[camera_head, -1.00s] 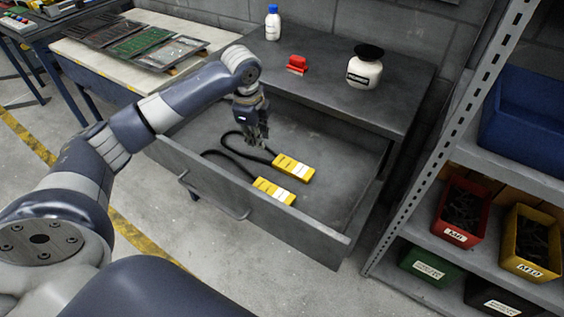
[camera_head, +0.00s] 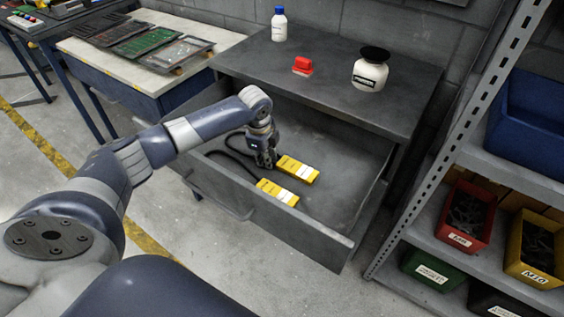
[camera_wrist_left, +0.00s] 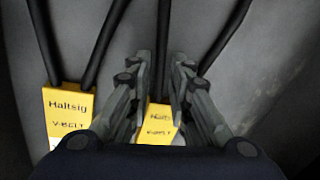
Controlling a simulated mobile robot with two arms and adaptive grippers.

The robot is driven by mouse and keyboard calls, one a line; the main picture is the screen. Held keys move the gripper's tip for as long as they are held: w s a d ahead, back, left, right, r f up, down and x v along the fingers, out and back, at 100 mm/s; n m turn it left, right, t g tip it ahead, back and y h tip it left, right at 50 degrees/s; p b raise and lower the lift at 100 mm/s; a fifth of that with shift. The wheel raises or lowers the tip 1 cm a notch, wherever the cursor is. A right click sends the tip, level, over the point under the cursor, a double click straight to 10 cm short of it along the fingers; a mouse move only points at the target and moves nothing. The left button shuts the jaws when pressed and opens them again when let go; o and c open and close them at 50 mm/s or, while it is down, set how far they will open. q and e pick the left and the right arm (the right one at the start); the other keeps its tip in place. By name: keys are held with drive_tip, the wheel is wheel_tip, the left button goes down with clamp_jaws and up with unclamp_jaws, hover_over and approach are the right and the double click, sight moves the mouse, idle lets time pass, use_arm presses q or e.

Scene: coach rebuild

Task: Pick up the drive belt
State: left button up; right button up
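Two black drive belts with yellow "V-BELT" sleeves lie in the open drawer (camera_head: 335,205). The farther belt's sleeve (camera_head: 298,170) is beside my left gripper (camera_head: 266,162), which points down into the drawer. The nearer belt's sleeve (camera_head: 278,193) lies closer to the drawer front. In the left wrist view, my left gripper (camera_wrist_left: 161,62) is open, with a narrow gap between its fingers. One black strand and part of a yellow sleeve (camera_wrist_left: 160,117) show in that gap. Another strand passes right of the fingers. The other sleeve (camera_wrist_left: 68,112) is at left. My right gripper is not in view.
The drawer walls surround the belts, with bare drawer floor to their right. On the cabinet top (camera_head: 325,100) stand a blue-capped bottle (camera_head: 279,27), a red object (camera_head: 302,66) and a white jar (camera_head: 370,73). A metal shelf with bins (camera_head: 465,215) stands at right.

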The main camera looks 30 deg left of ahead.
use_arm(q)
clamp_jaws()
